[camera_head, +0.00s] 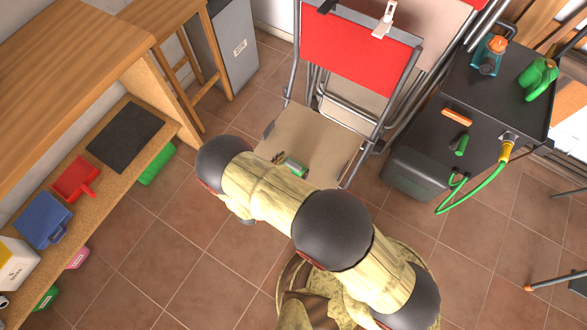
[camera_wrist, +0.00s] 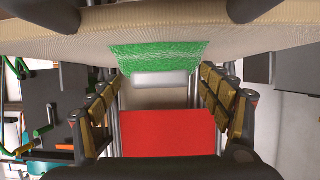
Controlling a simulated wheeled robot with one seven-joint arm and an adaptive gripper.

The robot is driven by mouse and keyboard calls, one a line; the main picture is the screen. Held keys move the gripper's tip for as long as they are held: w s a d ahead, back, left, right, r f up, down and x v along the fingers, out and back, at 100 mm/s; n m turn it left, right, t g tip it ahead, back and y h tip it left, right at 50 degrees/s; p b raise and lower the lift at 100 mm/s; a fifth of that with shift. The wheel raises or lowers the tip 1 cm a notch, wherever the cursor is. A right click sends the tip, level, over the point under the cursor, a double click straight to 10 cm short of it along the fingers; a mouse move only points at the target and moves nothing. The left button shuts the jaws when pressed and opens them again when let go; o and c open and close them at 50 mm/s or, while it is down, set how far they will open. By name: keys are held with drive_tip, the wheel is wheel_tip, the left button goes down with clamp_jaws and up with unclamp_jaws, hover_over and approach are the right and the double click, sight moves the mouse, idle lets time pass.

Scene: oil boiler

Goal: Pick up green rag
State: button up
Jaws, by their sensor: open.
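The green rag (camera_head: 294,168) lies on the beige chair seat (camera_head: 315,138) in the head view, partly hidden behind my arm. In the wrist view the rag (camera_wrist: 155,56) lies at the edge of the beige seat (camera_wrist: 250,33), ahead of my gripper. My gripper (camera_wrist: 158,74) is open, one finger to each side, and the rag shows across the gap. Nothing is held. Whether the fingertips touch the rag cannot be told. In the head view the gripper is mostly hidden by my arm.
The chair's red backrest (camera_head: 350,42) rises behind the seat. A black cabinet (camera_head: 490,90) with a green watering can (camera_head: 538,78) stands right. A wooden shelf (camera_head: 115,190) with a red dustpan (camera_head: 75,178) runs along the left. Tiled floor between is clear.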

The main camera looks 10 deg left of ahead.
drive_tip(key=shift+w+d+f, duration=0.1)
drive_tip(key=shift+w, duration=0.2)
drive_tip(key=shift+c, duration=0.8)
drive_tip(key=c, duration=1.1)
